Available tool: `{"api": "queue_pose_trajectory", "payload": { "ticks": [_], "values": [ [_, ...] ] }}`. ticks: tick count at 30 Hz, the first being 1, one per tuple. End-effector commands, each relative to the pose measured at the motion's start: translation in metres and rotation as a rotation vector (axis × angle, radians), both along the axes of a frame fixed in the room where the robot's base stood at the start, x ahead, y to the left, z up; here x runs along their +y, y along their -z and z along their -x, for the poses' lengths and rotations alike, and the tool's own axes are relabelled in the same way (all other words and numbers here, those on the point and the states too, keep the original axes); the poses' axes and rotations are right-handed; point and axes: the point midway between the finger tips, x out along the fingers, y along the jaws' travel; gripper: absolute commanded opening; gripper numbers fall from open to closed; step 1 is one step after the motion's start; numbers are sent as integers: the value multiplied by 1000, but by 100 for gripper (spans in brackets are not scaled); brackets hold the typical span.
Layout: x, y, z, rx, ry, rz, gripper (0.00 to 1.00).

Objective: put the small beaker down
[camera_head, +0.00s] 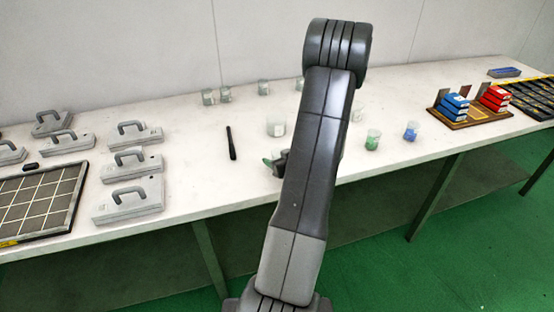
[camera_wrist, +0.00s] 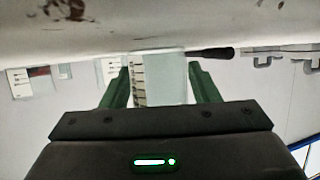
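In the wrist view, which looks upside down, a clear small beaker (camera_wrist: 158,85) with dark graduation marks stands between the two green fingers of my gripper (camera_wrist: 160,72). Both fingers appear to press on its sides. Its base end is close to the white tabletop (camera_wrist: 110,30); whether it touches cannot be told. In the head view my gripper (camera_head: 275,162) is mostly hidden behind my arm, with a green finger showing at the left. The held beaker is not clearly visible there.
Beakers with green (camera_head: 372,139) and blue (camera_head: 411,131) contents stand to the right; several empty ones (camera_head: 225,94) stand at the back. A black stick (camera_head: 231,143) lies left. Grey handled moulds (camera_head: 130,198) fill the far left.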

Motion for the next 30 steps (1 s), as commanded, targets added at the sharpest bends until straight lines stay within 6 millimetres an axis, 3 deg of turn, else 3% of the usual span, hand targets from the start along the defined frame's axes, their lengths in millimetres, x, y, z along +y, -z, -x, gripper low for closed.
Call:
{"api": "queue_pose_trajectory", "payload": {
  "ticks": [15,30],
  "values": [
    [0,-7,0,2,1,-2,66],
    [-49,-39,75,-1,4,1,66]
  ]
}}
